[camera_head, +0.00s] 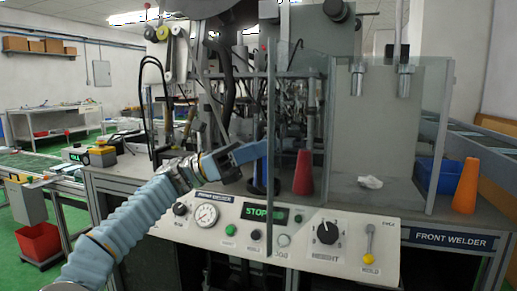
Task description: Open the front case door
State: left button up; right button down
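The front case door appears as a clear panel (271,110) with a dark upright edge, standing in the front of the welder case. Its exact angle is hard to tell. My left gripper (258,152) comes in from the lower left on a ribbed blue arm. Its tip is at the left side of the door's upright edge, just above the control panel. I cannot tell whether it touches the door, and its finger gap does not show. My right gripper is not in view.
Below the door is the control panel (325,236) with a gauge, a knob and a STOP display. Red (303,172) and orange (466,186) cones stand on the machine. A blue bin (438,174) is at right, a white scrap (370,182) inside the case. A red bin (38,241) is at left.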

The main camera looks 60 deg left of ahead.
pick_arm(q)
jog(key=shift+o, duration=1)
jog(key=v, duration=1.4)
